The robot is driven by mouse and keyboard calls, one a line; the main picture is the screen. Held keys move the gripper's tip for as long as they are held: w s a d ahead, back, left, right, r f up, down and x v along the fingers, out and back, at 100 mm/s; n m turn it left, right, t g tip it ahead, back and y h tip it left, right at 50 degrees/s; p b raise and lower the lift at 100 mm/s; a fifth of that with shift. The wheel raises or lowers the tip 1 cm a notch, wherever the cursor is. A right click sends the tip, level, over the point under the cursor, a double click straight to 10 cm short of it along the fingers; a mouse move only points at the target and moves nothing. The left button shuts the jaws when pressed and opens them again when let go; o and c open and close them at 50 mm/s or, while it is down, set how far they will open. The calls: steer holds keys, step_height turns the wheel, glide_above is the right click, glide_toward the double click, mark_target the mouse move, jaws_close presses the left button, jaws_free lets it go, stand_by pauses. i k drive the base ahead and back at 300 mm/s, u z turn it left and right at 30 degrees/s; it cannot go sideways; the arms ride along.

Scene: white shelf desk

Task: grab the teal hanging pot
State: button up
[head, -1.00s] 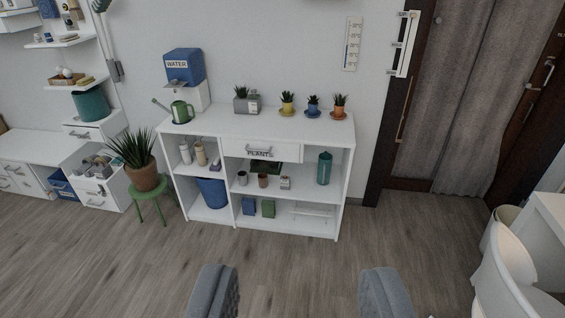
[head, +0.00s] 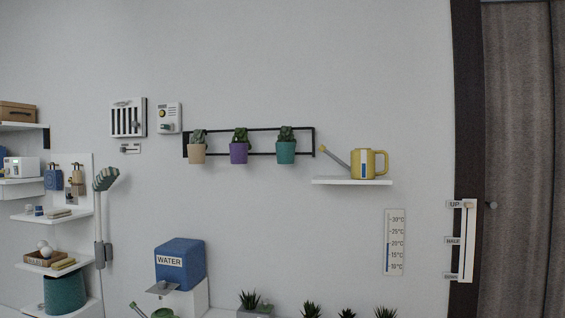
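The teal hanging pot (head: 286,152) holds a green plant and hangs on a black wall rail (head: 262,130). It is the rightmost of three pots there. A purple pot (head: 239,153) hangs in the middle and a beige pot (head: 197,154) at the left. All three hang upright and apart from each other. My gripper is not in the current view.
A yellow watering can (head: 367,164) stands on a small white wall shelf (head: 352,181) just right of the teal pot. A blue water dispenser (head: 180,262) and potted plants show below. A thermometer strip (head: 395,242) and a slider panel (head: 467,240) are at the right. The wall above the rail is bare.

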mark_target(285, 146)
steer(key=z, duration=0.1)
steer(key=i, duration=2.7)
steer(key=z, duration=0.2)
